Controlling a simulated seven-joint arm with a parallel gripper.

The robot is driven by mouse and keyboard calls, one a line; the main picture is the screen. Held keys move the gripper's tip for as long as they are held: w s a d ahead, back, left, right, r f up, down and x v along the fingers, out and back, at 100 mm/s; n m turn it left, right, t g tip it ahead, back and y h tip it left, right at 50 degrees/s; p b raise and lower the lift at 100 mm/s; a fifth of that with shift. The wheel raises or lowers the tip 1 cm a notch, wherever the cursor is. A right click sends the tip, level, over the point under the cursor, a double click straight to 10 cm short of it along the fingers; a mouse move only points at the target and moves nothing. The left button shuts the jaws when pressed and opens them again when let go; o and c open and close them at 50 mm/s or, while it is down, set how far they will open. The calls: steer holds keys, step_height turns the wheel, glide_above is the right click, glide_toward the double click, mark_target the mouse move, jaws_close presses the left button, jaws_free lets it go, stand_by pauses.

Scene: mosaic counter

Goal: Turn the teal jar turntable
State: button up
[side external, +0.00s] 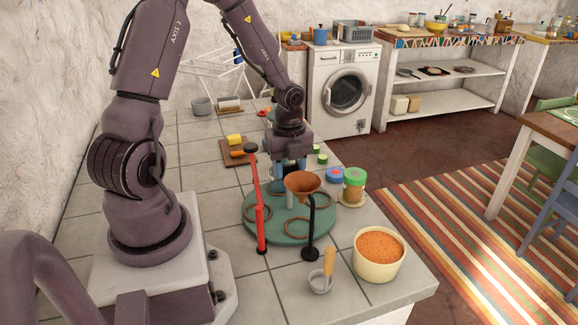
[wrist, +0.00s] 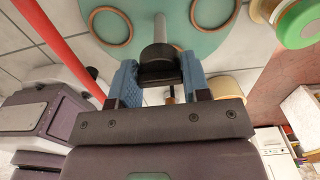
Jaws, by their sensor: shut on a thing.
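The teal turntable (side external: 285,241) lies flat on the tiled counter, with brown rings on its top; part of it also shows in the wrist view (wrist: 215,40). A pale grey post (side external: 290,196) rises from it. My gripper (side external: 289,167) is over the turntable's far side, with its blue fingers pointing down. In the wrist view the fingers (wrist: 158,75) are shut on a dark knob (wrist: 157,55) in line with the grey post. The exact contact is partly hidden. A jar with a green lid (side external: 354,176) stands on a cream coaster beside the turntable.
A red upright rod (side external: 261,215) with a black top and a copper funnel (side external: 302,183) on a black stand rise close in front of my gripper.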

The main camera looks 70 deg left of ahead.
steer(key=o, duration=1)
step_height(320, 180, up, 13)
